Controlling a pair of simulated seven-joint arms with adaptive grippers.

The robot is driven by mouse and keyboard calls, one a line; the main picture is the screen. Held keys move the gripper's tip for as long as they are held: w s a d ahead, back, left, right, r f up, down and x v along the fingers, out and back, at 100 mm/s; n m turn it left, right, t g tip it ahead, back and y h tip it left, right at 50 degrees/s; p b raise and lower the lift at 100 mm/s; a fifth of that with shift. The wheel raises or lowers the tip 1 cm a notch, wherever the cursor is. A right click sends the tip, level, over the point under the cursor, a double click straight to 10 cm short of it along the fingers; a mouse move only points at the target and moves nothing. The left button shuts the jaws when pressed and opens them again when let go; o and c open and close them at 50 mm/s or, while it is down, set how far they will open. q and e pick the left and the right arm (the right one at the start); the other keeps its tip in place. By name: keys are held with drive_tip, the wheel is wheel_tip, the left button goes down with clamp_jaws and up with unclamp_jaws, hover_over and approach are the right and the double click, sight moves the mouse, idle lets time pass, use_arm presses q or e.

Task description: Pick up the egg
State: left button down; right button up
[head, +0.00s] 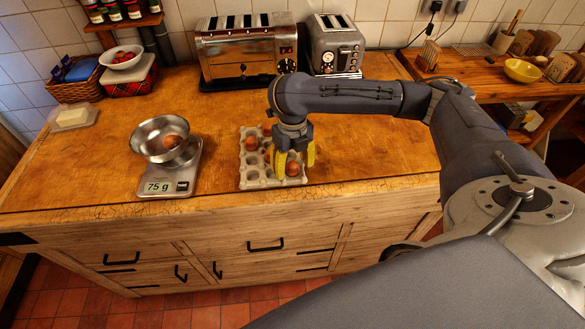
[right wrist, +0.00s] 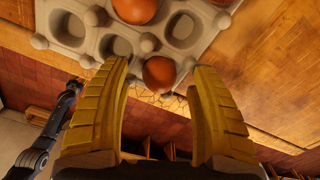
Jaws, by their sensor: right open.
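A grey egg carton (head: 258,183) sits on the wooden counter with a few brown eggs in its cups and several cups empty. One brown egg (head: 293,168) is in the near right part of the carton. My right gripper (head: 296,157) points down over it, yellow fingers apart. In the right wrist view this egg (right wrist: 159,74) shows between and just beyond the open fingertips (right wrist: 160,76), with a gap on each side. Another egg (right wrist: 134,9) sits farther up in the carton. My left gripper is not in the head view.
A metal bowl (head: 147,150) holding a brown egg (head: 171,141) stands on a kitchen scale (head: 190,175) reading 75 g, left of the carton. Two toasters (head: 243,55) (head: 331,50) stand behind. The carton lies near the counter's front edge.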

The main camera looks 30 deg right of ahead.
drive_tip(key=shift+f, duration=0.2)
drive_tip(key=shift+c, duration=0.3)
drive_tip(key=c, duration=0.9)
drive_tip(key=shift+c, duration=0.2)
drive_tip(key=shift+r, duration=0.2)
